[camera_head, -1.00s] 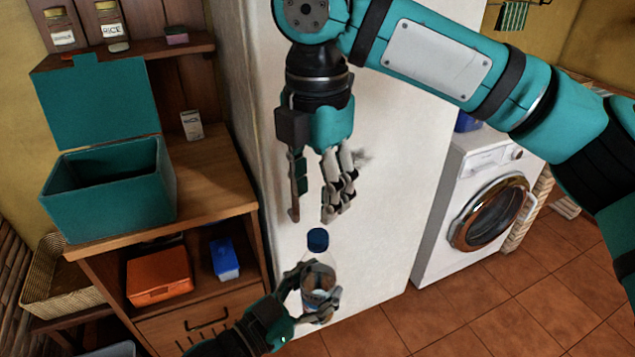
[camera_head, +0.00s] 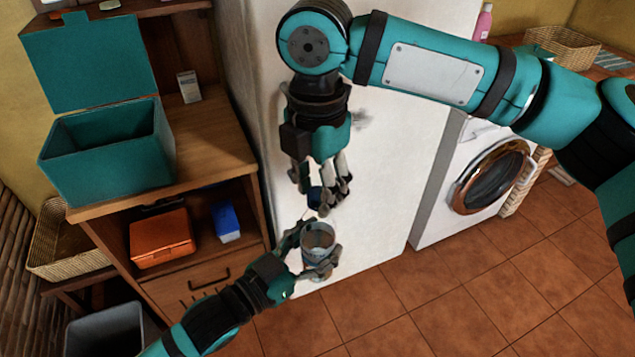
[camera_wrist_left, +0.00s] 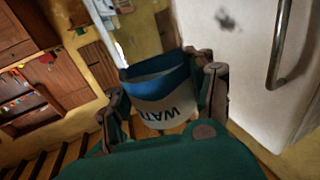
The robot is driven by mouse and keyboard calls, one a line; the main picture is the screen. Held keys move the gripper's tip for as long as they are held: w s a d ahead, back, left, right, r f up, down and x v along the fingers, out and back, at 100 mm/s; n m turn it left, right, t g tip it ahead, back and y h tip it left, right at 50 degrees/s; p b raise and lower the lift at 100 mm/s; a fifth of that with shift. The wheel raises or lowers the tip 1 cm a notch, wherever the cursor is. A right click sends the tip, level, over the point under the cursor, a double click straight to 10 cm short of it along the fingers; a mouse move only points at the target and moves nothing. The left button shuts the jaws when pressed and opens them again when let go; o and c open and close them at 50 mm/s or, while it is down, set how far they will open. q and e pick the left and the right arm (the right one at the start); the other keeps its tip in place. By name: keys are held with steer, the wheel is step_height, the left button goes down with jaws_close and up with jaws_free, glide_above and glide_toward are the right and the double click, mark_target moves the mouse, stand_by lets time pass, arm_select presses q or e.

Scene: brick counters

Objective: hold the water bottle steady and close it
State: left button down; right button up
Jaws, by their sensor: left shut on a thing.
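My left gripper (camera_head: 318,258) is shut around the bottle's body in front of the white fridge. In the left wrist view the bottle (camera_wrist_left: 160,92) sits between my two fingers, its label lettering partly visible. The bottle's neck is hard to make out.
The white fridge (camera_head: 375,170) stands close behind both grippers. A wooden cabinet (camera_head: 215,150) at left carries an open teal box (camera_head: 105,165), with an orange box (camera_head: 160,238) and a blue box (camera_head: 226,222) inside. A washing machine (camera_head: 470,190) stands right. Tiled floor is clear.

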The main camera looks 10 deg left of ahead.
jaws_close()
steer(key=m, duration=0.6)
steer(key=shift+m, duration=0.4)
steer(key=m, duration=0.8)
steer(key=shift+m, duration=0.3)
steer(key=shift+o, duration=2.4)
jaws_free()
step_height(320, 180, up, 12)
